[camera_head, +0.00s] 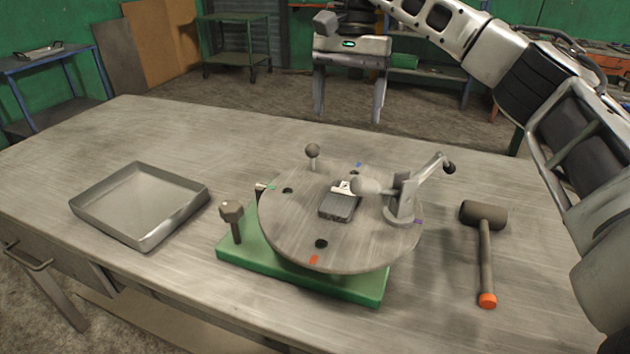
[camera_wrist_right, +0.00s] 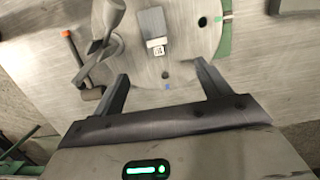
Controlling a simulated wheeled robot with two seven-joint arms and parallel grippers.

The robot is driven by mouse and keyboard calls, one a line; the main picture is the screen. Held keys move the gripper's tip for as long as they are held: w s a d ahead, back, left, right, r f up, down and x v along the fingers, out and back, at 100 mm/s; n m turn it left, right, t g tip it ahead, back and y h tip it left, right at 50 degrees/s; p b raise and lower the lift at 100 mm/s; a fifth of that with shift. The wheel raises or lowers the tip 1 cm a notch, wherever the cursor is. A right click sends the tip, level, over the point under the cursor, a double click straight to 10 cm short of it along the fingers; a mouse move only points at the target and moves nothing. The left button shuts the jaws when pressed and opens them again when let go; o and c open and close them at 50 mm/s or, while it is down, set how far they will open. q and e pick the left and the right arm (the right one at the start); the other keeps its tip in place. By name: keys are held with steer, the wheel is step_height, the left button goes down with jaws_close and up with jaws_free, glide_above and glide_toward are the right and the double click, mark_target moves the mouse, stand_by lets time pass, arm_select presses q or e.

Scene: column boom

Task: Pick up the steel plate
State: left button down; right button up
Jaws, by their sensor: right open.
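The steel plate (camera_head: 339,206) is a small dark grey block with a white label at its far end. It lies on the round grey turntable (camera_head: 290,229), near the middle, and its label end is close to the clamp's pad. The clamp (camera_head: 403,197) stands on the turntable's right side with its lever raised to the right. In the right wrist view the plate (camera_wrist_right: 152,22) is at the top, beyond the fingertips. My right gripper (camera_head: 348,118) is open and empty, above and behind the table's far side. My left gripper does not show.
The turntable sits on a green base (camera_head: 365,288) with a knobbed bolt (camera_head: 232,212). A mallet (camera_head: 485,240) lies on the right and an empty metal tray (camera_head: 146,240) on the left. The table (camera_head: 120,130) is clear at the far left.

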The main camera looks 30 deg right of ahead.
glide_toward(341, 197)
step_height(341, 197, down, 2)
steer(key=shift+w+d+f, duration=0.15)
steer(key=shift+d+f, duration=0.05)
steer(key=shift+a+f, duration=0.1)
steer(key=shift+f, duration=0.35)
steer(key=f, duration=0.2)
steer(key=s+a+f, duration=0.1)
steer(key=f, duration=0.1)
steer(key=shift+s+f, duration=0.1)
steer(key=shift+f+p, duration=0.2)
steer(key=shift+p, duration=0.1)
steer(key=c, duration=1.5)
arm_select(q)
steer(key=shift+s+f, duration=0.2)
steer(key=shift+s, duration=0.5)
arm_select(e)
steer(key=shift+c, duration=0.2)
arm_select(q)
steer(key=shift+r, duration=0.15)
arm_select(e)
steer(key=shift+r, duration=0.1)
